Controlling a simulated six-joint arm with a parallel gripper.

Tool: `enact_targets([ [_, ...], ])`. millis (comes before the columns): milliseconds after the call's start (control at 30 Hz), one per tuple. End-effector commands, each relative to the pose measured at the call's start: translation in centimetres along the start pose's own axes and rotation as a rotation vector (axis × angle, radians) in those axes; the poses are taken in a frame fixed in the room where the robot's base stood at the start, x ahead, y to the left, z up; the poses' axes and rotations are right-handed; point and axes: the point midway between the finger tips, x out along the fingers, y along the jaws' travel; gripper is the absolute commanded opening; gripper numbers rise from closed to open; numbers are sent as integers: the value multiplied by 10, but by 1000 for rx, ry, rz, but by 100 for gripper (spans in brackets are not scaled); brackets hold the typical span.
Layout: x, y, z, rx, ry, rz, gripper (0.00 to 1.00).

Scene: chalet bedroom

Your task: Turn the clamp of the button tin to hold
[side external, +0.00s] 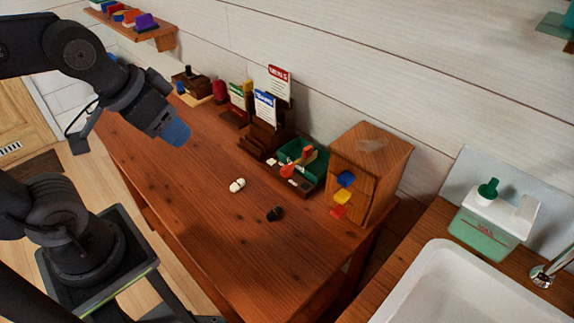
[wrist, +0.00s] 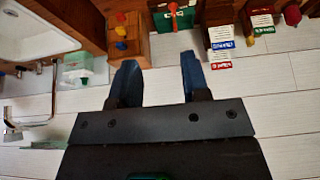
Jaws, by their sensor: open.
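The likely button tin is a dark green, open-topped box (side external: 313,171) by the wall side of the wooden table. A red and orange clamp-like handle (side external: 288,170) stands up at its front; I cannot tell which way the clamp is turned. The green box (wrist: 182,20) also shows at the top of the wrist view, with a small orange part on it. My gripper (side external: 176,133) is in the air above the left part of the table, well apart from the box. Its blue fingers (wrist: 158,80) are open and empty in the wrist view.
A wooden cabinet (side external: 375,160) with coloured knobs stands right of the box, and a card stand (side external: 262,135) stands left. A white item (side external: 237,185) and a black item (side external: 275,213) lie on the table (side external: 190,195). A sink (side external: 470,285) is at right. The table's front is clear.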

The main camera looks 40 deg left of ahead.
Motion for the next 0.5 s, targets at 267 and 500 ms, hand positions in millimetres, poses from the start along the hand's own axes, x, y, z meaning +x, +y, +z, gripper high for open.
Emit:
enact_targets([
  [267,25,-4,-64,0,-116,-5,43],
  [500,84,-10,-129,1,-240,-7,43],
])
